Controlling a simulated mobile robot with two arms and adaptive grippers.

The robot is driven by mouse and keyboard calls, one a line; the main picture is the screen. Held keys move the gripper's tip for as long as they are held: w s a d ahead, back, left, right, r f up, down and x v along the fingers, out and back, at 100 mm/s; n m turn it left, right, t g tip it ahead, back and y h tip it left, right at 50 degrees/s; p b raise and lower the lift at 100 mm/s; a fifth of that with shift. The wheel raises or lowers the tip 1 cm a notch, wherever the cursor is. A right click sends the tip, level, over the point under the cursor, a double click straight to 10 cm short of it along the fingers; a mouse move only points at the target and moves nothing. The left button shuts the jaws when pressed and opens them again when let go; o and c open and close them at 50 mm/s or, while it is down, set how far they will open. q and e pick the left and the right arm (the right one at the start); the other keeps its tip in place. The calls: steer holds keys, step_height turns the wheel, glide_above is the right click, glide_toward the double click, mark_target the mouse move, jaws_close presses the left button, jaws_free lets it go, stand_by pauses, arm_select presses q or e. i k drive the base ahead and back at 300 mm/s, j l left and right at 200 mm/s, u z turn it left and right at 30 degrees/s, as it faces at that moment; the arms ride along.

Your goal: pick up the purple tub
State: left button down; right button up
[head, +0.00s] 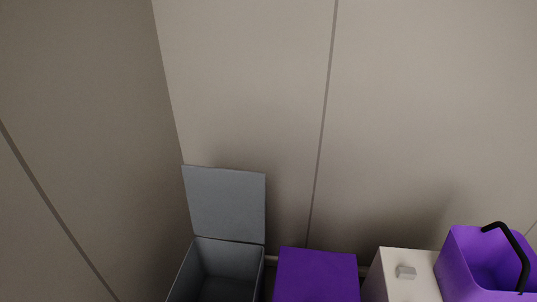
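The purple tub (459,276) is at the lower right of the head view. It is open at the top, and a black handle (519,255) arches over its right part. The picture's bottom and right edges cut it off, so its base is not visible. Neither of my grippers shows in the head view.
Beige panelled walls (250,80) stand behind and to the left.

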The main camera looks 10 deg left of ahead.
mark_target(489, 263)
steer(key=u, duration=0.9)
steer(key=z, duration=2.25)
